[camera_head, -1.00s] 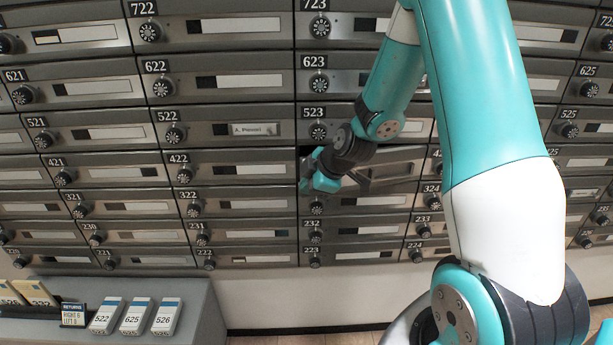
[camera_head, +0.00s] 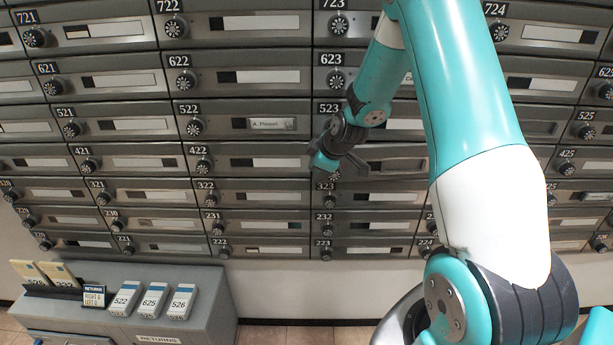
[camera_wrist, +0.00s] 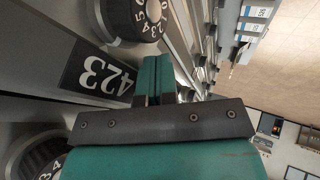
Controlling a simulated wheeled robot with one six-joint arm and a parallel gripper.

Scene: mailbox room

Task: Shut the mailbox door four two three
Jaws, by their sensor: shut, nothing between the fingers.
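The door of mailbox 423 (camera_head: 398,158) is in the middle of the head view, partly hidden behind my arm. Its panel looks slightly tilted against its neighbours, so it seems ajar by a small amount; how far, I cannot tell exactly. My gripper (camera_head: 322,162) is at the left end of that door, just below the 523 row, and holds nothing. In the wrist view my gripper's teal fingers (camera_wrist: 157,78) are shut together beside the 423 number plate (camera_wrist: 103,76). I cannot tell whether they touch the door.
Rows of closed mailboxes with round dials surround it, such as 422 (camera_head: 255,162) and 523 (camera_head: 400,124). A dial (camera_wrist: 140,18) is close to the fingers in the wrist view. A grey returns counter (camera_head: 205,300) with several upright cards stands at the lower left.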

